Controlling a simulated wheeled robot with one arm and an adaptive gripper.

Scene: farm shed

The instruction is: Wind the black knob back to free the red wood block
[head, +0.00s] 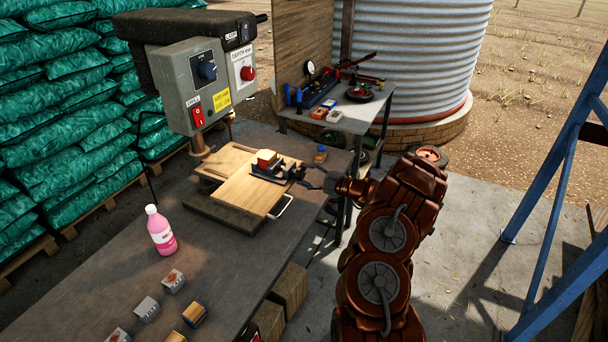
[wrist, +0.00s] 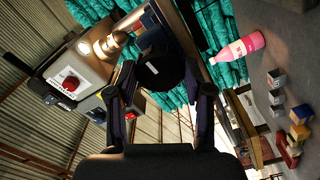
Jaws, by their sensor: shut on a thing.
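The red wood block (head: 267,157) sits in a small black vise (head: 268,174) on a wooden board (head: 247,193) under the drill press. My gripper (head: 309,178) reaches in from the right at the vise's screw end. In the wrist view the round black knob (wrist: 161,71) lies between the two fingers of my gripper (wrist: 160,80), which are shut on it. The knob hides most of the vise and block from the wrist camera. How far the jaws press on the block cannot be told.
The drill press (head: 205,85) stands behind the vise. A pink bottle (head: 160,231) and several small blocks (head: 173,281) are on the near part of the bench (head: 110,275). A small yellow-and-blue item (head: 321,154) stands behind my gripper. A side table (head: 350,118) holds tools.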

